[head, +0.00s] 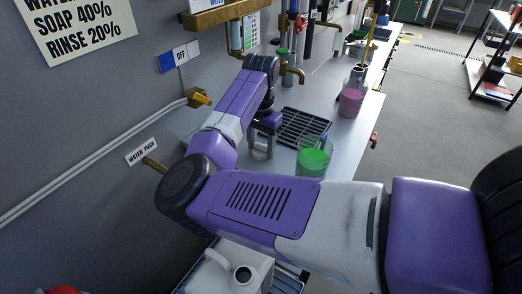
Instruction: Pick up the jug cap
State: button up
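I cannot make out the jug cap in the head view. A white jug (218,278) with a handle and a dark open mouth stands at the bottom, partly cut off by the frame and partly behind my arm. My gripper (262,153) is at the far end of my purple and white arm, low over the counter. Its two grey fingers look apart, and I see nothing held between them. It is beside a black grid rack and left of a clear beaker with green liquid (313,163). It is well away from the jug.
The grid rack (304,127) lies on the pale counter (345,150). A pink container (350,102) stands farther back. Brass taps and pipes (292,76) stick out from the wall at left. A red handle (374,140) is at the counter's right edge. Open floor lies to the right.

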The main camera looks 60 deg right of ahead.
jog(key=c, duration=0.4)
